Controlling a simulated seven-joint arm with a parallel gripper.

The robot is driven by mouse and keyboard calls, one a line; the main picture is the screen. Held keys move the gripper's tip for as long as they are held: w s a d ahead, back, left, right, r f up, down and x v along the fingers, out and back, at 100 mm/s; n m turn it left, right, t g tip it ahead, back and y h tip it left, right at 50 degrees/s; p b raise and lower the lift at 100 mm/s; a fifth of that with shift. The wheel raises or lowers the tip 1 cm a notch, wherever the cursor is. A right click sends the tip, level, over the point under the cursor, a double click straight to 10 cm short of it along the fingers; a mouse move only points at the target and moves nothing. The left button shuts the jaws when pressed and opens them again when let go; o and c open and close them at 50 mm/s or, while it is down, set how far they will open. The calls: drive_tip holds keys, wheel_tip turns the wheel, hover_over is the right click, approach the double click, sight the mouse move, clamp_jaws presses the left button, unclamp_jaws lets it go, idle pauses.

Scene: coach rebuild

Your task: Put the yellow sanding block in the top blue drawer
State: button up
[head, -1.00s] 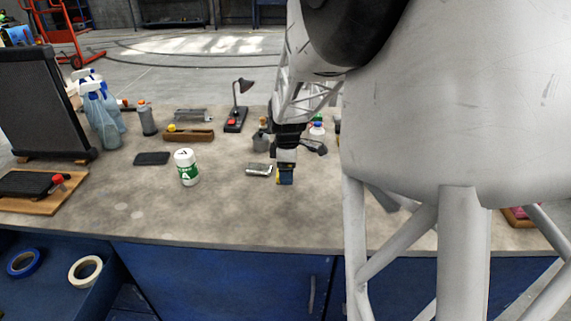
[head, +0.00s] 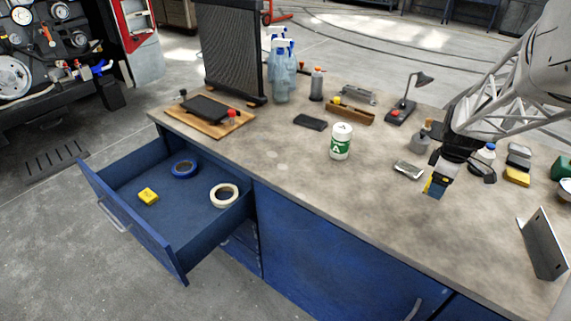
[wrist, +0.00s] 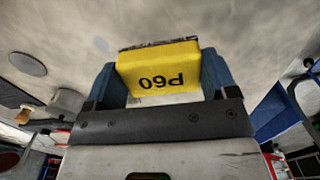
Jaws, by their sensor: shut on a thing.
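My gripper (head: 436,188) is over the right part of the workbench, its blue fingertips pointing down. In the wrist view the gripper (wrist: 160,82) is shut on the yellow sanding block (wrist: 160,68), which is marked P60 and shows upside down between the fingers. In the head view only a sliver of the block shows beside the fingers. The top blue drawer (head: 134,231) is pulled open at the left of the bench. Inside it lie a small yellow item (head: 148,196), a blue tape roll (head: 185,169) and a cream tape roll (head: 223,195), with bare floor between.
A white-green bottle (head: 341,142), a dark flat box (head: 310,122) and a small metal piece (head: 408,169) stand between gripper and drawer. A metal bracket (head: 542,243) stands at right. The bench's front middle is clear.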

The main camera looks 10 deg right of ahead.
wheel_tip(320, 180, up, 11)
drive_tip(key=w+a+r+m, duration=0.2)
drive_tip(key=w+a+m, duration=0.6)
drive_tip(key=w+a, duration=1.95)
drive_tip(key=w+a+m, duration=0.2)
drive_tip(key=a+m, duration=0.1)
drive_tip(key=a, duration=1.1)
drive_tip(key=w+a+m, duration=0.2)
drive_tip(key=a+m, duration=0.1)
drive_tip(key=a, duration=1.1)
drive_tip(key=s+a+f+m, duration=0.1)
drive_tip(key=s+a+m, duration=0.1)
drive_tip(key=a, duration=1.1)
drive_tip(key=s+a+f+m, duration=0.1)
drive_tip(key=a+m, duration=0.1)
drive_tip(key=a, duration=1.1)
wheel_tip(320, 180, down, 30)
drive_tip(key=shift+s+a, duration=0.2)
drive_tip(key=shift+a, duration=0.1)
